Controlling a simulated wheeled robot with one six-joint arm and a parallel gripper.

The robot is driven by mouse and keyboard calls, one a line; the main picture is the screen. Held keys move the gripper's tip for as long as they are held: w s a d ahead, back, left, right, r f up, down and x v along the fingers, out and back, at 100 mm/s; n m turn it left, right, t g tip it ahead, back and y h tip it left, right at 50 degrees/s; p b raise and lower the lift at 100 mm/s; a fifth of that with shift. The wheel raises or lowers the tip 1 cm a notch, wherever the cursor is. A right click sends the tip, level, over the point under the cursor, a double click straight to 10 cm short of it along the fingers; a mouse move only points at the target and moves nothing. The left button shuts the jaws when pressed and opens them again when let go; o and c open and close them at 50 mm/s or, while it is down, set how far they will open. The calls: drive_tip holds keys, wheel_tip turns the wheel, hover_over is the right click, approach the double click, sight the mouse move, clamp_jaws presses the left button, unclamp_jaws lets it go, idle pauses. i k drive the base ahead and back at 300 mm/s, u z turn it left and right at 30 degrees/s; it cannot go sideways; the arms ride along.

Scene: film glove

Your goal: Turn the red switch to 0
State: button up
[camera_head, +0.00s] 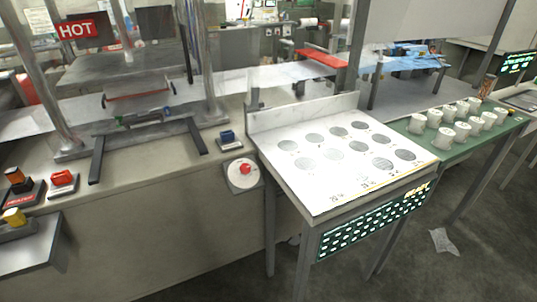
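A red knob (245,169) sits at the middle of a round white dial plate (236,181) on the front edge of the grey bench, left of the white sloped panel. The knob's pointing direction and any marks on the plate are too small to read. Another red control (63,178) sits on a small base at the left end of the bench. My gripper is not in view.
A blue control (227,136) sits just above the dial. A metal press frame (150,118) with a HOT sign (77,29) stands at the left. A sloped white panel (300,185) with grey discs stands right of the dial. White cups (433,119) stand on a green table (412,148).

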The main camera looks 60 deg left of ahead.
sight(245, 169)
drive_tip(key=u, duration=0.3)
drive_tip(key=i, duration=0.85)
drive_tip(key=u, duration=1.35)
drive_tip(key=i, duration=0.65)
drive_tip(key=u, duration=0.7)
